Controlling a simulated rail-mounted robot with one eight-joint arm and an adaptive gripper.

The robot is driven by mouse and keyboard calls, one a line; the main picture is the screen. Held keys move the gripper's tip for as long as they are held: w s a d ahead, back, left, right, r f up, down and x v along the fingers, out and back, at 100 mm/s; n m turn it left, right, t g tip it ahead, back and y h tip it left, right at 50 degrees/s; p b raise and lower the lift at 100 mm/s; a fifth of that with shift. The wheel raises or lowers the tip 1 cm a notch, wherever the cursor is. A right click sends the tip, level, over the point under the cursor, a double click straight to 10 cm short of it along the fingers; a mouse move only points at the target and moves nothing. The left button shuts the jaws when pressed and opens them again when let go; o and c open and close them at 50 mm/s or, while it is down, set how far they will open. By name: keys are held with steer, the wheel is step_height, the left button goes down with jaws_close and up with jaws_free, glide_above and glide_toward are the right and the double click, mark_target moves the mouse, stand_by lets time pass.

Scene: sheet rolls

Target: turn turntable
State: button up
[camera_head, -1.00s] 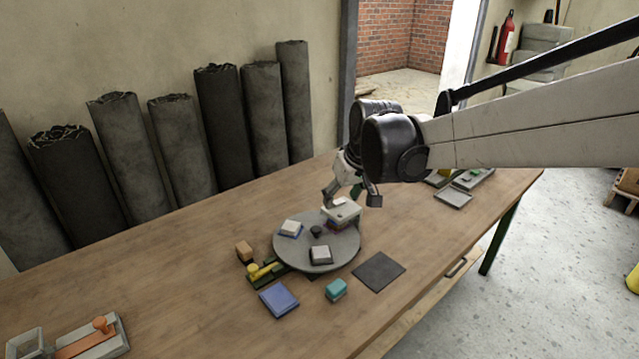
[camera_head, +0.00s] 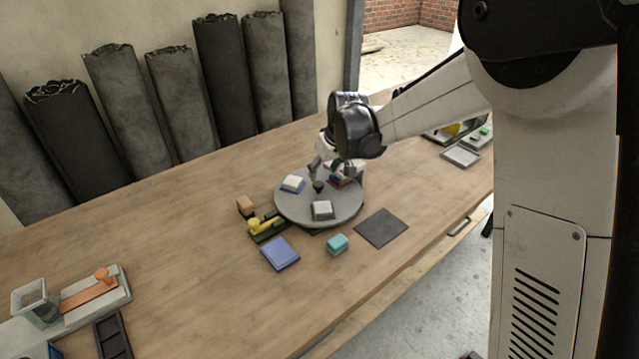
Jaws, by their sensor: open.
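The turntable (camera_head: 300,214) is a round grey disc on the wooden table, with a small dark knob (camera_head: 318,187) near its middle. A white block on a blue base (camera_head: 292,183) sits at its left, a grey-white block (camera_head: 322,210) at its front. A dark purple and red item (camera_head: 343,181) lies at its back right, partly hidden by my gripper. My gripper (camera_head: 331,177) is open, over the back right part of the disc, close to the knob and that item. I cannot tell whether it touches either.
Around the disc lie a wooden block (camera_head: 246,206), a green base with a yellow handle (camera_head: 266,227), a blue pad (camera_head: 280,253), a teal block (camera_head: 337,244) and a dark mat (camera_head: 381,228). Dark rolls (camera_head: 128,110) lean on the wall. The left table middle is clear.

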mark_target(319, 184)
steer(key=x, duration=0.7)
steer(key=shift+r, duration=0.1)
jaws_close()
